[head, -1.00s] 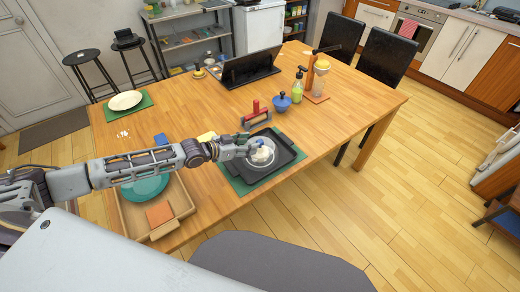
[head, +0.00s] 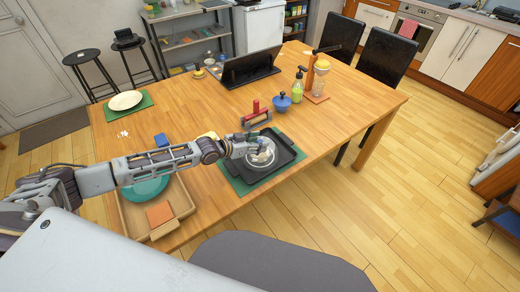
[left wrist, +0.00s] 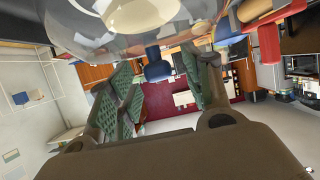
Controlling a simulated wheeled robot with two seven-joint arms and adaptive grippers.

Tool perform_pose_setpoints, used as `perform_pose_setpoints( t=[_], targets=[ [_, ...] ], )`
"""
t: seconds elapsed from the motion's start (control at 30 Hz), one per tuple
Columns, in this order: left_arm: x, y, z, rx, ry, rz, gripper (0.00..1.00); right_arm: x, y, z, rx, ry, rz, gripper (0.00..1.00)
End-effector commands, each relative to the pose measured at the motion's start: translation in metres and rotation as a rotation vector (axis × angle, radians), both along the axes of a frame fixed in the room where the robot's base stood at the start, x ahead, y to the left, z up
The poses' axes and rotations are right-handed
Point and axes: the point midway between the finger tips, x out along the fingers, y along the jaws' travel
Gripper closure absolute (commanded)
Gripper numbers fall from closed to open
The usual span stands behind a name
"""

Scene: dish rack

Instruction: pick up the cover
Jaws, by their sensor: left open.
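The cover (head: 264,158) is a clear glass dome with a blue knob, sitting on a black tray (head: 287,149) on the table. In the left wrist view the glass cover (left wrist: 95,42) fills the top of the picture, with something pale inside it. Its blue knob (left wrist: 157,68) shows in the gap between the fingers. My left gripper (head: 253,146) is at the top of the cover, its fingers partly hiding it. In the left wrist view the gripper's green-padded fingers (left wrist: 162,88) are apart. I cannot tell whether they touch the knob. My right gripper is in neither view.
A wooden box (head: 185,205) with a teal bowl (head: 145,188) is left, under my arm.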

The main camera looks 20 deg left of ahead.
Motion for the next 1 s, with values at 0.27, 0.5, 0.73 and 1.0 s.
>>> perform_pose_setpoints(
  t=[0.27,0.5,0.73,1.0],
  targets=[
    [0.000,0.000,0.000,0.000,0.000,0.000,0.50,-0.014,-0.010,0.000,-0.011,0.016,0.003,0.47],
    [0.000,0.000,0.000,0.000,0.000,0.000,0.80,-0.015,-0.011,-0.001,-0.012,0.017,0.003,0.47],
    [0.000,0.001,0.000,0.000,0.000,0.000,1.00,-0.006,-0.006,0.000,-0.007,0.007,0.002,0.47],
    [0.000,0.000,0.001,0.000,-0.001,0.001,1.00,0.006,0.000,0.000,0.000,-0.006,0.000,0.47]
  ],
)
